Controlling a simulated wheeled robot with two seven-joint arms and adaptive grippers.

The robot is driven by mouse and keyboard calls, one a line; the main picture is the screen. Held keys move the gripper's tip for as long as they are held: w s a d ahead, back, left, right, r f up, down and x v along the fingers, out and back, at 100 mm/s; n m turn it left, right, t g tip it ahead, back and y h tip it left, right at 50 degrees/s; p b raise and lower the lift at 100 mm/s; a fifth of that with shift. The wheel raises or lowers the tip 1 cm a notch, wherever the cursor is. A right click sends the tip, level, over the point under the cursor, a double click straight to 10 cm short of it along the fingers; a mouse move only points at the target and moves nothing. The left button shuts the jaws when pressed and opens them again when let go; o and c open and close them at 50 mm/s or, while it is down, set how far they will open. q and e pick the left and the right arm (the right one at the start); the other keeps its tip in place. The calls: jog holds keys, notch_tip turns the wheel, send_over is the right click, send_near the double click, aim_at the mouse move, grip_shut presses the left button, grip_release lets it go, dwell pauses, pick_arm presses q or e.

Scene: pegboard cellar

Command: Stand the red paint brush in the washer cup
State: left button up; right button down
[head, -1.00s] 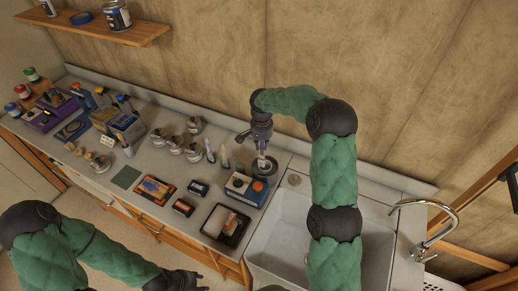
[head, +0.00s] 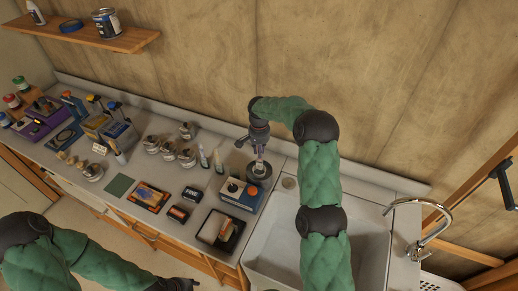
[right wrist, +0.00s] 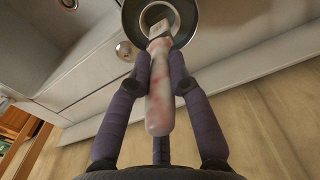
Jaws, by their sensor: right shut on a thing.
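My right gripper (head: 259,152) is shut on a paint brush (right wrist: 160,85), whose pale handle has red smears. The handle sits between the two fingers (right wrist: 158,78) in the right wrist view. The brush's far end overlaps the opening of the dark round washer cup (right wrist: 128,14); I cannot tell whether it touches the inside. In the head view the cup (head: 268,172) stands on the counter, just below the gripper and partly hidden by it. My left gripper (head: 175,285) is at the bottom edge, partly cut off, and its jaws are unclear.
A blue-and-white box (head: 240,194) stands beside the cup, with a black tray (head: 218,231) in front. Several small jars and tubes stand to the left. The sink (head: 270,250) and tap (head: 432,222) are to the right. A wall is close behind.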

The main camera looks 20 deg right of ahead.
jog(key=shift+f+b, duration=2.1)
jog(key=shift+f, duration=1)
jog(key=c, duration=1.1)
grip_release()
jog(key=shift+o, duration=0.2)
notch_tip(320, 180, up, 12)
